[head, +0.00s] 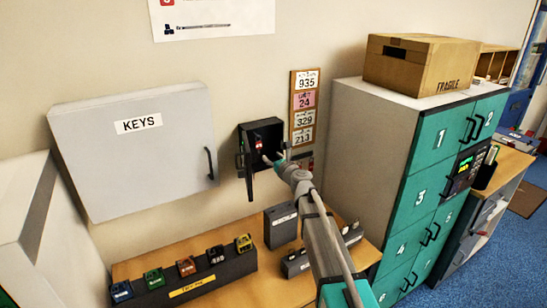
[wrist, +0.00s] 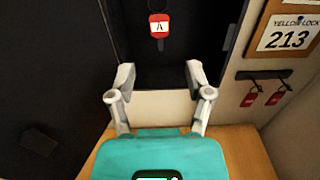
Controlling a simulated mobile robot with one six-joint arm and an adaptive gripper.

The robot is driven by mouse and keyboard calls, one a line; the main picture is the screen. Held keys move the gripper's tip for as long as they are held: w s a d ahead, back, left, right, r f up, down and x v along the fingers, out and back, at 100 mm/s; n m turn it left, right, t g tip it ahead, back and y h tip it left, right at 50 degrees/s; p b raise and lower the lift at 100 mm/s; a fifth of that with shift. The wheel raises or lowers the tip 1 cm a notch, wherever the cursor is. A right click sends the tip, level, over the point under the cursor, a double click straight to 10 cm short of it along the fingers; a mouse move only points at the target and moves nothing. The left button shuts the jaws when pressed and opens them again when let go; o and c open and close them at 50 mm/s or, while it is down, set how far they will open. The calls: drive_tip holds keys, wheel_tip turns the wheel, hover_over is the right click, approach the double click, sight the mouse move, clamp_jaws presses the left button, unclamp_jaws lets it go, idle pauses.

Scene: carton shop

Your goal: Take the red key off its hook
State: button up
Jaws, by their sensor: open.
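A red key tag marked "A" (wrist: 159,26) hangs inside a small open black key box (head: 268,132) on the wall. The red key also shows in the head view (head: 258,142), left of centre in the box. Its hook is too small to make out clearly. My gripper (wrist: 160,78) is open and empty, its two fingers spread below the red tag in the wrist view and not touching it. In the head view my gripper (head: 275,160) is at the front of the box's lower part.
The box's dark door (head: 247,174) stands open at left. Two other red tags (wrist: 264,97) hang on a rail under the 213 sign (wrist: 288,38). A grey KEYS cabinet (head: 135,155) is left, teal lockers (head: 430,180) right. A wooden bench (head: 215,295) with padlocks lies below.

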sight(259, 145)
drive_tip(key=shift+w, duration=0.1)
idle(0.3)
drive_tip(key=shift+x, duration=4.9)
drive_tip(key=shift+a, duration=0.1)
drive_tip(key=c, duration=0.8)
drive_tip(key=shift+o, duration=0.2)
drive_tip(key=shift+s+r+p, duration=0.3)
drive_tip(key=shift+r+p, duration=0.15)
drive_tip(key=shift+p, duration=0.05)
drive_tip(key=v, duration=0.8)
drive_tip(key=shift+d, duration=0.25)
